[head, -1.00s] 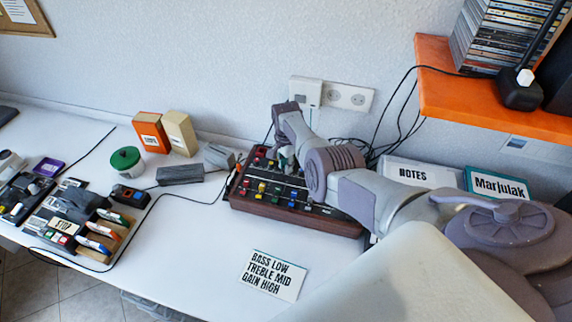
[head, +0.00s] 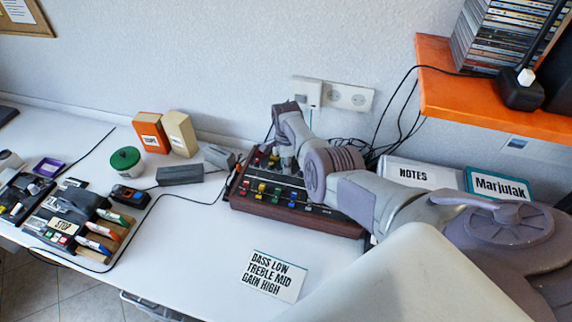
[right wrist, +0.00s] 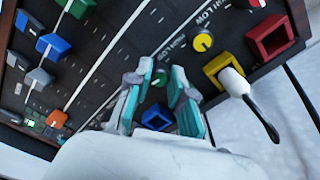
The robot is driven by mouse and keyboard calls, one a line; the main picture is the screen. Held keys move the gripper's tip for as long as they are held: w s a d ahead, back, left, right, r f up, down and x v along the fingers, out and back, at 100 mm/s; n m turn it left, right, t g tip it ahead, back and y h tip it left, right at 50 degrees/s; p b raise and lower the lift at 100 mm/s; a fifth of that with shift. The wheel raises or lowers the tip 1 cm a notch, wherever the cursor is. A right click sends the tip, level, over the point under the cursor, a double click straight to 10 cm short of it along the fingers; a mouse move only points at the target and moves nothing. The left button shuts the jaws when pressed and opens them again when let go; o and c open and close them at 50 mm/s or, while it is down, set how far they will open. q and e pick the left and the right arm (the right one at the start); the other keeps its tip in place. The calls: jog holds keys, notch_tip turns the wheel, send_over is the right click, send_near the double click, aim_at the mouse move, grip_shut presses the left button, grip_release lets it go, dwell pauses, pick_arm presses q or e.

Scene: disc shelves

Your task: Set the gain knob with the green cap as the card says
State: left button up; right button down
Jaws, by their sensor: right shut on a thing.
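The mixer (head: 290,213), a dark panel with brown sides, stands on the white desk against the wall. The green-capped knob (right wrist: 157,119) shows in the right wrist view between the teal finger pads of my right gripper (right wrist: 159,100). The gripper is shut on this knob; the pads and hand hide part of it, and I cannot read its pointer. In the head view my right gripper (head: 287,163) reaches down onto the mixer's back part. A yellow-capped knob (right wrist: 203,40) sits close by. The card (head: 272,275) reads "BASS LOW, TREBLE MID, GAIN HIGH". My left gripper is not in view.
A yellow socket (right wrist: 222,68) with a white plug and a red socket (right wrist: 272,36) lie near the knobs. Several coloured slider caps, one blue (right wrist: 53,45), stand on the panel. A grey box (head: 180,175) is left of the mixer. The orange shelf (head: 490,100) hangs at right.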

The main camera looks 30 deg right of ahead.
jog(key=c, duration=1.3)
grip_release()
jog(key=shift+r, duration=0.1)
notch_tip(320, 180, up, 12)
